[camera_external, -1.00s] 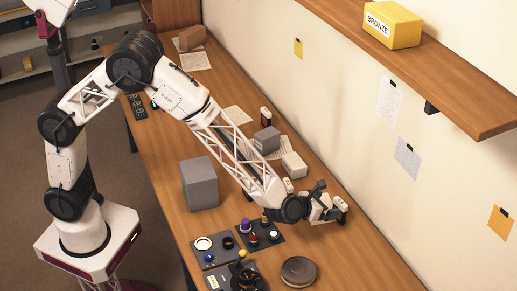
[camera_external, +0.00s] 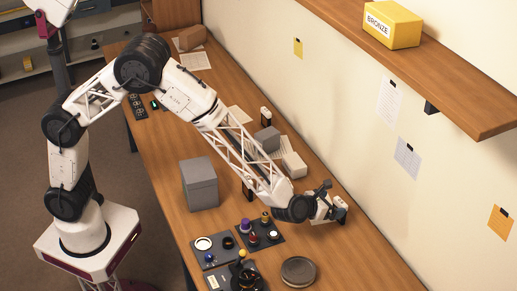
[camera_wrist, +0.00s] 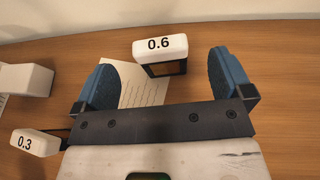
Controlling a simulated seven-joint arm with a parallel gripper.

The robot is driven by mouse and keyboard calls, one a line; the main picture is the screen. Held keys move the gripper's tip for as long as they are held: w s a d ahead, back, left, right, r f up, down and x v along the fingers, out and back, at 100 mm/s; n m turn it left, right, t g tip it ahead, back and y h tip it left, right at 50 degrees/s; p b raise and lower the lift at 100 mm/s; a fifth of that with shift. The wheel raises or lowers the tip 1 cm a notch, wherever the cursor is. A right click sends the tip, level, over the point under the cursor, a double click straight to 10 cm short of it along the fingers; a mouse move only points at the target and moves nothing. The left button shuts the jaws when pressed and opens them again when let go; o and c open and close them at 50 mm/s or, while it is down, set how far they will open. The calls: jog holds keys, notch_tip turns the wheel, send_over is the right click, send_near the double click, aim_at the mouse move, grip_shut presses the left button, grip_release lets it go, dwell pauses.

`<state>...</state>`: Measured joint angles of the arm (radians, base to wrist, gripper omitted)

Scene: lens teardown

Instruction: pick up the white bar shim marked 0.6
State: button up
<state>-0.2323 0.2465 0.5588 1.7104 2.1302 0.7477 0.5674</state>
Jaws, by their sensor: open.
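The white bar shim marked 0.6 (camera_wrist: 161,47) shows in the wrist view, with a dark framed part below its white bar. It lies ahead of my gripper (camera_wrist: 162,72), between the lines of the two blue-padded fingers, with a gap on each side. My gripper is open and empty. In the external view my gripper (camera_external: 328,207) hangs over the table near the wall, and the shim there is hard to tell from the fingers. A second white bar marked 0.3 (camera_wrist: 36,142) sits at lower left in the wrist view, outside the left finger.
A printed sheet (camera_wrist: 138,93) lies under the fingers. A white block (camera_wrist: 27,79) stands at left. In the external view, a grey box (camera_external: 200,184), dark trays of small parts (camera_external: 216,257) and a round dark disc (camera_external: 298,271) stand nearby. The wall is close behind.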

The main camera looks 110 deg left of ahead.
aim_at(338, 203)
jog(key=shift+x, duration=2.55)
jog(key=shift+c, duration=0.2)
jog(key=c, duration=1)
